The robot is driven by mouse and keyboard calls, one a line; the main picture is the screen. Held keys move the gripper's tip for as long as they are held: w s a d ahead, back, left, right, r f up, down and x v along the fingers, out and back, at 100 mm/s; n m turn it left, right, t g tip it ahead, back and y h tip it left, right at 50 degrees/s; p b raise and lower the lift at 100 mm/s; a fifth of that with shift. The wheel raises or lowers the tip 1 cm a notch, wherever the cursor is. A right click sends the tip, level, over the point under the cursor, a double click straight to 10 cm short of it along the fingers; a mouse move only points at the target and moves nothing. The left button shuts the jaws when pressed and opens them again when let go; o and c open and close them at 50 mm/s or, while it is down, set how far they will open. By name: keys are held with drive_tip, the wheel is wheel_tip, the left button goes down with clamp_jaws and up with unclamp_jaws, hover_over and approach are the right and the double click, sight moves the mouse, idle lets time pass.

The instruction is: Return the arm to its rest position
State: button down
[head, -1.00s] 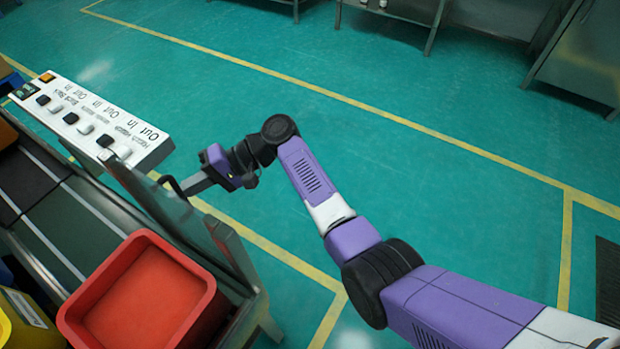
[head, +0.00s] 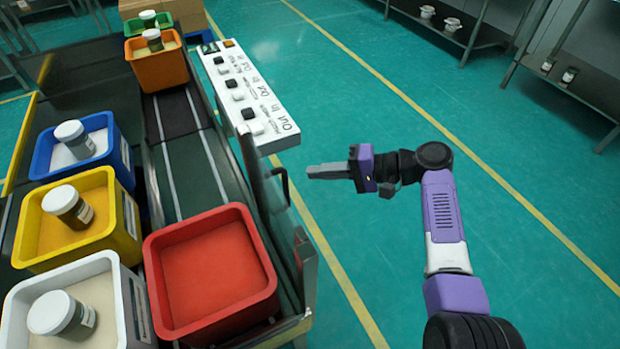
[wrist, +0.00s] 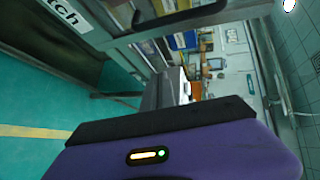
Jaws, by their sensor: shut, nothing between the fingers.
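My gripper (head: 312,172) shows in the head view at the end of my purple and black arm. Its fingers are together and empty, pointing left. It is over the green floor, to the right of the conveyor frame and just below the white button panel (head: 248,95). A dark handle on the conveyor's side is close to the fingertips; I cannot tell the exact gap. In the wrist view, the gripper's grey fingers (wrist: 165,90) also show beyond its purple body.
A red bin (head: 212,275) stands on the conveyor's near end. White (head: 125,290), yellow (head: 125,215) and blue (head: 120,155) bins with jars stand at its left, an orange bin (head: 157,72) farther back. Metal shelves (head: 575,85) stand at the far right. Floor right of the conveyor is clear.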

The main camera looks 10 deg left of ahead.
drive_tip(key=w+d+r, duration=0.2)
drive_tip(key=w+d, duration=0.1)
drive_tip(key=d, duration=0.2)
drive_tip(key=shift+w+b, duration=0.15)
drive_tip(key=shift+b, duration=0.3)
drive_tip(key=w+d+f+m+t+h, duration=0.3)
drive_tip(key=w+d+t+h, duration=0.3)
drive_tip(key=w+d+t, duration=0.25)
drive_tip(key=s+d+f+t+h+p, duration=0.35)
drive_tip(key=s+d+t+h, duration=0.2)
drive_tip(key=s+d, duration=0.55)
drive_tip(key=s+r+n+h+p, duration=0.1)
drive_tip(key=s+r, duration=0.4)
drive_tip(key=s, duration=1)
drive_tip(key=s+a+r+n+h+p, duration=0.1)
drive_tip(key=s+r, duration=0.4)
drive_tip(key=s, duration=1.1)
drive_tip(key=s+r+n+h+p, duration=0.1)
drive_tip(key=s+r, duration=0.5)
drive_tip(key=s, duration=0.9)
drive_tip(key=shift+s+a+n+p, duration=0.25)
drive_tip(key=shift+n+p, duration=0.25)
drive_tip(key=shift+p, duration=0.8)
